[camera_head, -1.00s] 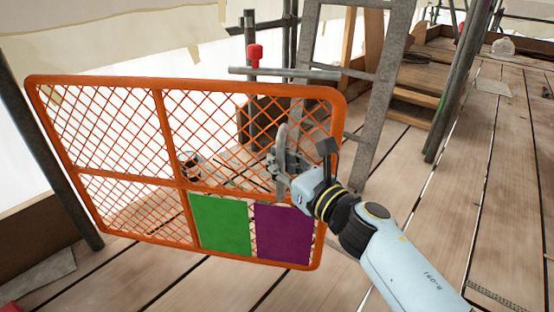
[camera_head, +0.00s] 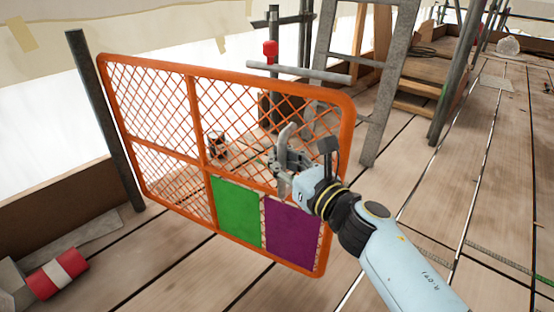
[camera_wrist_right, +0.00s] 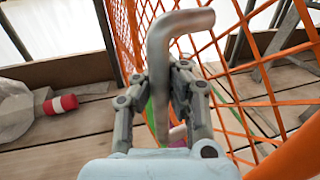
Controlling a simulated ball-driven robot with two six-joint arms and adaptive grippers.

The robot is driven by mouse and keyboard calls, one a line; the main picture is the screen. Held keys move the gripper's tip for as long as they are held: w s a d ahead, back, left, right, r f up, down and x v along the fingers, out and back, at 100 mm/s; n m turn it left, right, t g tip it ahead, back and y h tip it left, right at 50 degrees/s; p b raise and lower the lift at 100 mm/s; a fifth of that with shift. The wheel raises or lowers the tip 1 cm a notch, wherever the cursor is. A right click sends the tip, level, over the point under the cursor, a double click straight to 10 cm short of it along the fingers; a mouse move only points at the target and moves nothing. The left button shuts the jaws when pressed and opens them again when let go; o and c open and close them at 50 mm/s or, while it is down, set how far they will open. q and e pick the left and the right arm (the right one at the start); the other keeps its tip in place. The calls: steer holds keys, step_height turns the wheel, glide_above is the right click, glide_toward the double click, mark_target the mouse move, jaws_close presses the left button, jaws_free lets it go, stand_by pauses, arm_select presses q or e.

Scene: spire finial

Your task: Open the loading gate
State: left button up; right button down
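The loading gate is an orange mesh panel (camera_head: 199,120) with a green plate (camera_head: 236,212) and a purple plate (camera_head: 292,230) on its lower part. Its left end is beside a dark upright pole (camera_head: 104,120). My right gripper (camera_head: 284,160) is at the gate's right part. In the right wrist view, its two fingers (camera_wrist_right: 167,80) close on both sides of a grey bent handle (camera_wrist_right: 160,45), whose top sticks up above them. The orange mesh (camera_wrist_right: 240,90) is just behind and to the right. My left gripper is not in view.
A red and white cylinder (camera_head: 57,273) lies on the planks at the lower left. A grey ladder (camera_head: 385,80) and a post with a red cap (camera_head: 270,52) stand behind the gate. Plank floor (camera_head: 480,190) is open to the right.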

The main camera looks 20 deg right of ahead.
steer(key=shift+s+d+f, duration=0.15)
steer(key=shift+d+f, duration=0.1)
steer(key=c, duration=1.7)
jaws_free()
steer(key=shift+s+d+r, duration=0.15)
steer(key=shift+s+d, duration=0.1)
steer(key=shift+d, duration=0.15)
steer(key=o, duration=0.5)
steer(key=shift+c, duration=0.2)
steer(key=shift+w+a, duration=0.15)
steer(key=shift+a, duration=0.1)
steer(key=v, duration=1.2)
steer(key=shift+a, duration=0.1)
